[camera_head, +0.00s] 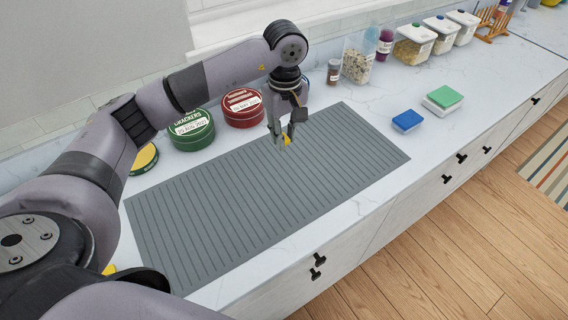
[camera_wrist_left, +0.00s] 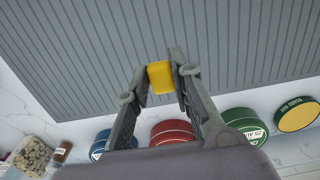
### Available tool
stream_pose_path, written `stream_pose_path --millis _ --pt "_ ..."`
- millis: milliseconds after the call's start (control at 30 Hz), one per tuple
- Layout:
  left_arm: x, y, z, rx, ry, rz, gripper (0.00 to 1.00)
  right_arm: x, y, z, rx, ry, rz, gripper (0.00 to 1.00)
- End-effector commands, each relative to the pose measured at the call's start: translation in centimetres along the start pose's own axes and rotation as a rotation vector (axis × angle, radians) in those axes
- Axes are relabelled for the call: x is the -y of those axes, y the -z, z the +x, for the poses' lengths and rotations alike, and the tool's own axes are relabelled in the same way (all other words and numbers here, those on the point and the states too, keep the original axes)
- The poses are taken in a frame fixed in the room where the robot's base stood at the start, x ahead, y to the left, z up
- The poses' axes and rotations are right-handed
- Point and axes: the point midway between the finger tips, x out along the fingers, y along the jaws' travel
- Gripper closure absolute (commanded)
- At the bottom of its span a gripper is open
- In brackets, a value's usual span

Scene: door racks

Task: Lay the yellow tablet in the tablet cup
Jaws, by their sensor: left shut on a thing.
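The yellow tablet (camera_head: 287,140) is a small block between the fingertips of my left gripper (camera_head: 281,136), over the grey ribbed mat. In the left wrist view the tablet (camera_wrist_left: 161,78) shows pinched between the two fingers (camera_wrist_left: 160,68), with the mat behind it. My left gripper is shut on it. The gap between tablet and mat is hard to judge. I cannot make out which thing is the tablet cup. My right gripper is not in view.
The ribbed mat (camera_head: 220,205) is otherwise bare. Behind it stand a green tin (camera_head: 191,130), a red tin (camera_head: 242,108) and a yellow-topped tin (camera_head: 144,159). A blue box (camera_head: 407,120) and a green-topped white block (camera_head: 443,98) lie to the right. Jars and containers line the wall.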

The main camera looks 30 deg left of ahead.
Motion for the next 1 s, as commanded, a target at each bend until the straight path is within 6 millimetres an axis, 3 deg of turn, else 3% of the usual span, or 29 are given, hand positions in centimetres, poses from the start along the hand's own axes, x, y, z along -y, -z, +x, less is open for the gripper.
stream_pose_path --millis 133,300,433,733,1000 --pt "0.1 -0.1 3.8 0.004 0.006 -0.001 0.94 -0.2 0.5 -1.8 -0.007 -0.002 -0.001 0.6" --pt "0.0 -0.1 7.2 0.002 0.002 0.001 0.94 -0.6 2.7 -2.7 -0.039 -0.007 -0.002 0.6" --pt "-0.1 0.0 8.4 0.0 -0.001 -0.001 0.94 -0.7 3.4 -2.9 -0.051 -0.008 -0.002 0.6" --pt "0.0 -0.1 12.3 0.002 0.0 -0.002 0.94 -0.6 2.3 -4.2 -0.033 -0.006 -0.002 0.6" --pt "-0.1 0.0 12.9 -0.001 -0.002 0.001 0.94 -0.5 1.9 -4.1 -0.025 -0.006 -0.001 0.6"
